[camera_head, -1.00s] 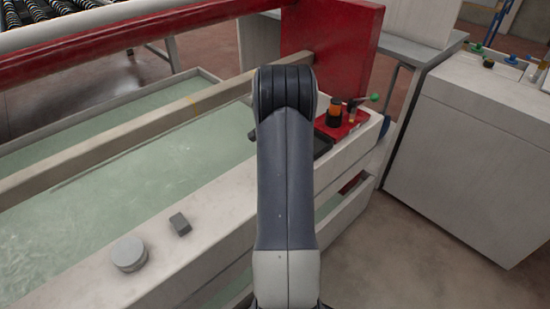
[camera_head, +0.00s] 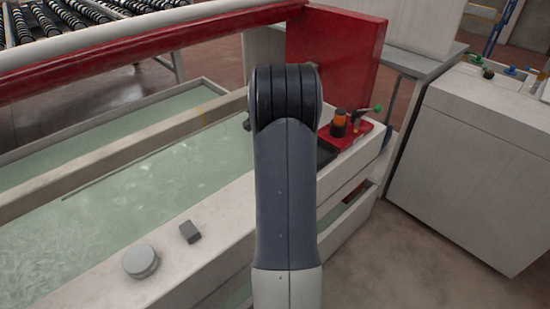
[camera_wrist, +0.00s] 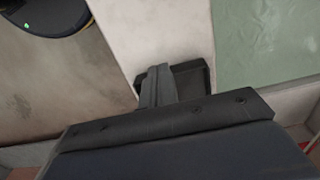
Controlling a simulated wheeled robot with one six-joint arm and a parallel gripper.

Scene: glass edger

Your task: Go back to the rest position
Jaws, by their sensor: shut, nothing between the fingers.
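My gripper (camera_wrist: 158,84) shows in the wrist view with its fingers together and nothing between them. It is over the pale ledge (camera_wrist: 160,30) of the machine, in front of a dark flat piece (camera_wrist: 196,76). I cannot tell whether it touches that piece. In the head view my raised arm stands in the middle and hides most of the gripper.
The water-filled trough (camera_head: 150,190) lies left of my arm. A grey puck (camera_head: 141,261) and a small grey block (camera_head: 190,232) sit on its front ledge. A red panel (camera_head: 345,55) and red control block (camera_head: 345,134) stand behind. A white cabinet (camera_head: 460,170) stands right.

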